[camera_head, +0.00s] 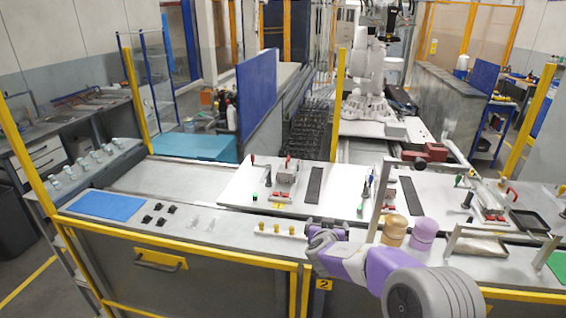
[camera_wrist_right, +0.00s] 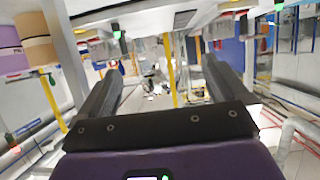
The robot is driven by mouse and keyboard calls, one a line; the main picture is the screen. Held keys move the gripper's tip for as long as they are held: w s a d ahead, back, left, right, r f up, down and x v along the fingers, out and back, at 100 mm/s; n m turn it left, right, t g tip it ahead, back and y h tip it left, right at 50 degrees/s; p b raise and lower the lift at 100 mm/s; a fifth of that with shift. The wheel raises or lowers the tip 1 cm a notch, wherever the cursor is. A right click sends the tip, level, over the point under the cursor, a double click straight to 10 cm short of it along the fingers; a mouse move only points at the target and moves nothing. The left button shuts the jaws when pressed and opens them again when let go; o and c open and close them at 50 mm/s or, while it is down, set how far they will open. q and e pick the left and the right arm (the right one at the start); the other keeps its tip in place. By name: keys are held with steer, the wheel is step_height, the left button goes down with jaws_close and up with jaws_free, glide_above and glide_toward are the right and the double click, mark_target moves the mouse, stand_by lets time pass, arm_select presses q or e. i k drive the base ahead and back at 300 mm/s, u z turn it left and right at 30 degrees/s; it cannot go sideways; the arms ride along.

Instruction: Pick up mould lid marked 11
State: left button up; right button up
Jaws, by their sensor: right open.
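My right gripper (camera_head: 322,236) is at the front edge of the workbench in the head view, at the end of my purple arm. In the right wrist view its two dark fingers (camera_wrist_right: 160,70) stand wide apart with nothing between them. My left gripper is in neither view. I cannot make out a lid with the mark 11; any markings are too small to read. A grey block-like fixture with red handles (camera_head: 287,172) stands on the white plate, left of a dark strip (camera_head: 315,185).
A tan cylinder (camera_head: 394,231) and a purple cylinder (camera_head: 424,233) stand close to the right of my gripper, by a metal frame (camera_head: 378,205). Small yellow-topped pegs (camera_head: 276,229) are to its left. A blue mat (camera_head: 107,206) and small black parts (camera_head: 160,214) lie farther left.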

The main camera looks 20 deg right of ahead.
mark_target(288, 168)
steer(key=i, duration=1.2)
